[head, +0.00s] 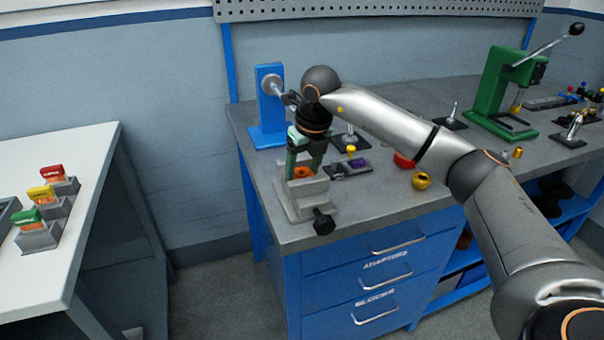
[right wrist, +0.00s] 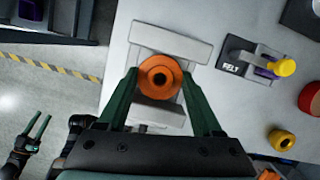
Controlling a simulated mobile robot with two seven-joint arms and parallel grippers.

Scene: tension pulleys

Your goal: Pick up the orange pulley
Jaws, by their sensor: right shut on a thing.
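The orange pulley (head: 302,173) is at the grey vise-like fixture (head: 308,196) near the bench's front left corner. In the right wrist view the orange pulley (right wrist: 160,77) shows as a ring with a dark centre hole, over the fixture (right wrist: 170,43). My right gripper (head: 303,168) points down, its green fingers shut on the pulley from both sides. I cannot tell whether the pulley still touches the fixture. My left gripper (right wrist: 38,126) shows at the lower left of the right wrist view, empty, with its green fingers apart.
A small stand labelled FELT (right wrist: 250,62), a yellow pulley (head: 421,180) and a red round part (head: 404,160) lie right of the fixture. A blue stand (head: 268,105) is behind, a green press (head: 497,95) at right. A white table (head: 60,150) is at left.

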